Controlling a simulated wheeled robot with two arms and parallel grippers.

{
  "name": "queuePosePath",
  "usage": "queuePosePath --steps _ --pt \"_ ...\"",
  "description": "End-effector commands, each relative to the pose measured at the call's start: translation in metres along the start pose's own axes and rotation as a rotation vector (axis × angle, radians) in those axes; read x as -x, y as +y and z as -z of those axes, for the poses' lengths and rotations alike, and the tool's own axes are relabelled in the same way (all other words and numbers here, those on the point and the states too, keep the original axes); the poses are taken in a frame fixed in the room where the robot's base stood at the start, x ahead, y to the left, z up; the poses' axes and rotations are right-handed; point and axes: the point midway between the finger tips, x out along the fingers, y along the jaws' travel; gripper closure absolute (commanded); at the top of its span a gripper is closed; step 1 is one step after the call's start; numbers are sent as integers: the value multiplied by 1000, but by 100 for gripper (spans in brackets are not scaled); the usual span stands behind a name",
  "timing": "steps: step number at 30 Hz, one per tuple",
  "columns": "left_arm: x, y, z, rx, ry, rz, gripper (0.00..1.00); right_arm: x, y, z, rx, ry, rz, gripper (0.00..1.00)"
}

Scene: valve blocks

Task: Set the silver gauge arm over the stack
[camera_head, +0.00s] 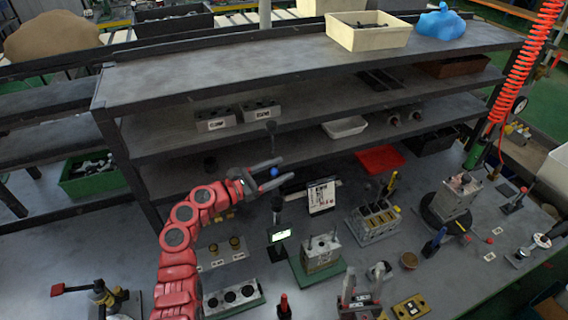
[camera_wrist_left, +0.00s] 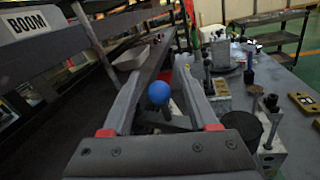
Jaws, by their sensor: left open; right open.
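My left gripper (camera_head: 270,173) is open, with a finger on either side of the knob. In the left wrist view the blue knob (camera_wrist_left: 158,93) shows between the open fingers, not clamped. A metal block on a green plate (camera_head: 321,254) stands to the right of the display; I cannot tell whether it is the stack.
A multi-bore block (camera_head: 374,222) and a block on a dark round base (camera_head: 450,204) stand to the right. A red tray (camera_head: 380,158) lies behind. The shelf unit (camera_head: 300,68) rises close behind my left gripper. Several small fixtures crowd the front of the table.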

Motion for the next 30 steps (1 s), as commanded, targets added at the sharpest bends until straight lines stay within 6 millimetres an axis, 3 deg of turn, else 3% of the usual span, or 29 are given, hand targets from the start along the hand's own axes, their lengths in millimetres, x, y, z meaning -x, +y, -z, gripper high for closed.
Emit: queuePosePath --steps 6,14,24,30 --pt "-18 1 0 2 1 -3 40 -4 0 1 0 0 0 50" --pt "-19 1 1 1 1 -3 40 -4 0 1 0 0 0 50" --pt "-19 1 1 1 1 -3 98 -4 0 1 0 0 0 50" --pt "-19 1 0 1 1 -3 100 -4 0 1 0 0 0 50"
